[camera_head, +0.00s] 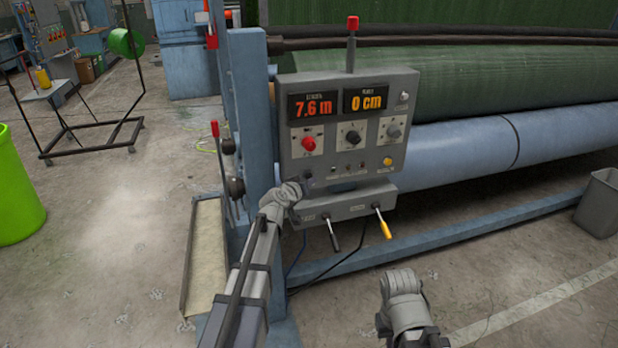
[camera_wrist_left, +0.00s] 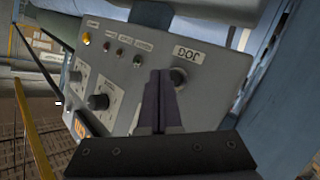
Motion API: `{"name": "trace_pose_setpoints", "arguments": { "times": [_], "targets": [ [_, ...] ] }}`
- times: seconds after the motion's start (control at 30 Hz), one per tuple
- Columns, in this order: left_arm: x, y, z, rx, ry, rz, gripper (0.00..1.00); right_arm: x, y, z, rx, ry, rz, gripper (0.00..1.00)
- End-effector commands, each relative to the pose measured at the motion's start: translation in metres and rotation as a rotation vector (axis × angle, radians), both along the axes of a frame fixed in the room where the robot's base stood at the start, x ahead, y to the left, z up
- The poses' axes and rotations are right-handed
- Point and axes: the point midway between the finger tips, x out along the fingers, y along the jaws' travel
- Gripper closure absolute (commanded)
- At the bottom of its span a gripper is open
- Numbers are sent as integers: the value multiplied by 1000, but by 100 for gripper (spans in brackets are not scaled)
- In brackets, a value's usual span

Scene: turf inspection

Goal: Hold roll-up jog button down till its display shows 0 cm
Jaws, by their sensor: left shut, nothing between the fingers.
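The grey control panel (camera_head: 345,125) stands in front of the machine. Its left display (camera_head: 312,107) reads 7.6 m and its right display (camera_head: 366,101) reads 0 cm. My left gripper (camera_head: 306,184) is at the panel's lower left corner, shut and empty. In the left wrist view, my shut left fingers (camera_wrist_left: 160,76) point at the panel beside the dark round jog button (camera_wrist_left: 179,77), overlapping its edge in the picture. The label by it reads JOG. I cannot tell whether the fingertips touch or press the button. My right gripper's fingers do not show.
Two levers, one black (camera_head: 331,235) and one yellow-handled (camera_head: 382,224), stick out below the panel. A blue frame post (camera_head: 250,110) stands left of it. A green roll (camera_head: 480,85) lies behind. A grey bin (camera_head: 600,203) is at the right.

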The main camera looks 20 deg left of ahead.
Motion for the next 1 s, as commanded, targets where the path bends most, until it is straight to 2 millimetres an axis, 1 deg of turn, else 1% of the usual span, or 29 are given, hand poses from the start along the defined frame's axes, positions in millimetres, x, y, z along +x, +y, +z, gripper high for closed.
{"name": "trace_pose_setpoints", "arguments": {
  "times": [0.27, 0.73, 0.83, 1.0],
  "targets": [
    [-4, -3, 0, 0, 0, 0, 100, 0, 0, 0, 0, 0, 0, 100],
    [-39, -26, 0, 1, 0, -2, 100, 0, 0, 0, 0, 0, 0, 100],
    [-42, -28, 0, 0, 0, -1, 100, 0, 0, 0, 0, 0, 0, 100],
    [-41, -28, 0, 0, 0, 0, 100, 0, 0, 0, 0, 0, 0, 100]
  ]
}}
